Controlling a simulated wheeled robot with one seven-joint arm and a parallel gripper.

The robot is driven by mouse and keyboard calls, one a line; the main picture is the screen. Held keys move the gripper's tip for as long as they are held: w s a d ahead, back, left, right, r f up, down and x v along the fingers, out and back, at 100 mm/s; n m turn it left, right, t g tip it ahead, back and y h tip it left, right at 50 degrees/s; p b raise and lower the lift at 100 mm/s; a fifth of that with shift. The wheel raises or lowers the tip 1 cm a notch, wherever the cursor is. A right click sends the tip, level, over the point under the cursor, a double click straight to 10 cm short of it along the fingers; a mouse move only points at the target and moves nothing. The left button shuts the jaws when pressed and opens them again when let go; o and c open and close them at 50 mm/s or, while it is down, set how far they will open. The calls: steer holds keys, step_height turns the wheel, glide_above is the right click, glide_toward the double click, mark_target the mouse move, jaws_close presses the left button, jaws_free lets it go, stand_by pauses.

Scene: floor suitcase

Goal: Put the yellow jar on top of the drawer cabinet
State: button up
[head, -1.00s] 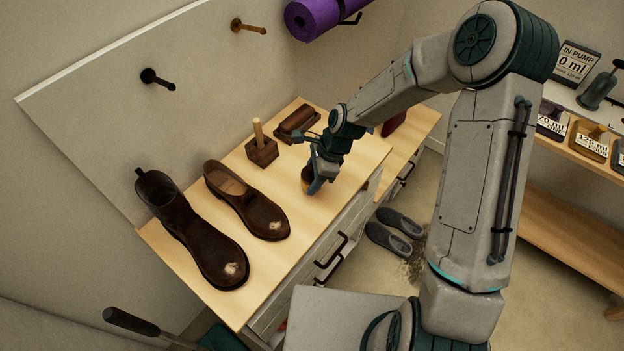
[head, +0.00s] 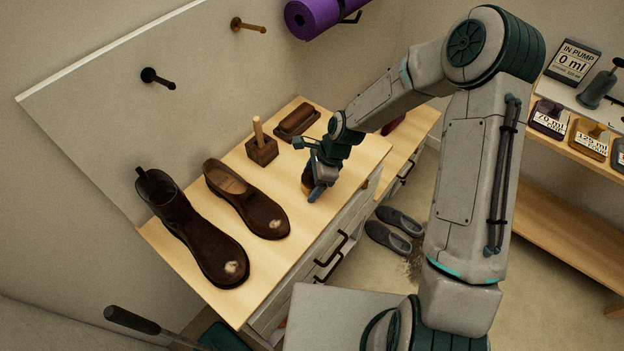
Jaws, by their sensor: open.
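The drawer cabinet (head: 290,285) stands along the left wall, with a light wooden top. A small amber-yellow object (head: 307,182), which looks like the yellow jar, stands on the cabinet top near the front edge, mostly hidden by my gripper. My gripper (head: 311,172) is open and low over the top, right at the jar. One blue-grey finger shows in front of the jar. I cannot tell whether either finger touches it.
Two brown shoes, a boot (head: 185,225) and a low shoe (head: 247,200), stand left of the jar. A wooden block with a peg (head: 262,150) and a brush (head: 297,121) are behind. Grey slippers (head: 395,232) lie on the floor.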

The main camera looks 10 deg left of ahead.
steer(key=v, duration=1.2)
steer(key=s+d+r+n+t+h, duration=0.4)
steer(key=s+d+r+n, duration=1.1)
steer(key=s+d, duration=0.3)
steer(key=shift+r+b, duration=0.35)
steer(key=shift+r, duration=0.25)
